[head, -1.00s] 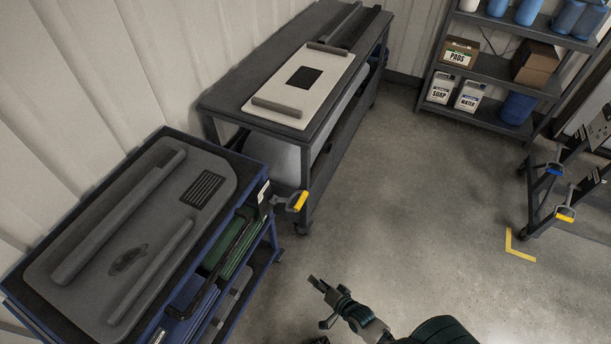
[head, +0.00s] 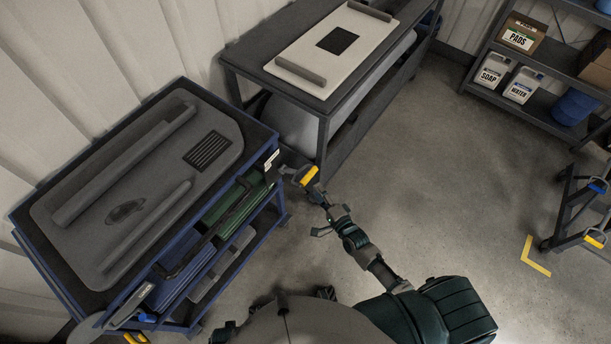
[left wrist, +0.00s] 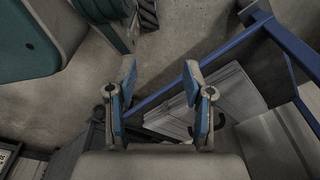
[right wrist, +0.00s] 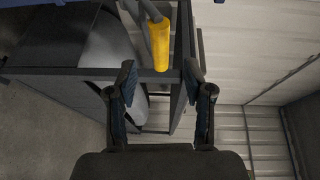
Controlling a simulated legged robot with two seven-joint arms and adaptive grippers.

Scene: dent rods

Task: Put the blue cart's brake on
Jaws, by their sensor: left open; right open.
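The blue cart (head: 214,251) stands at the left in the head view, with a dark grey panel on top. A lever with a yellow grip (head: 309,177) sticks out from its far right corner. My right gripper (head: 316,193) is open and empty, right by this grip. In the right wrist view the yellow grip (right wrist: 160,46) is ahead of the open fingers (right wrist: 160,78), in line with the gap between them; no contact shows. My left gripper (left wrist: 160,80) is open and empty in the left wrist view, with blue cart rails (left wrist: 241,62) beyond it.
A dark grey cart (head: 322,112) with a white panel stands just behind the blue cart. Another yellow piece (head: 136,338) shows at the blue cart's near corner. A shelf (head: 541,118) with jugs and boxes is at the far right.

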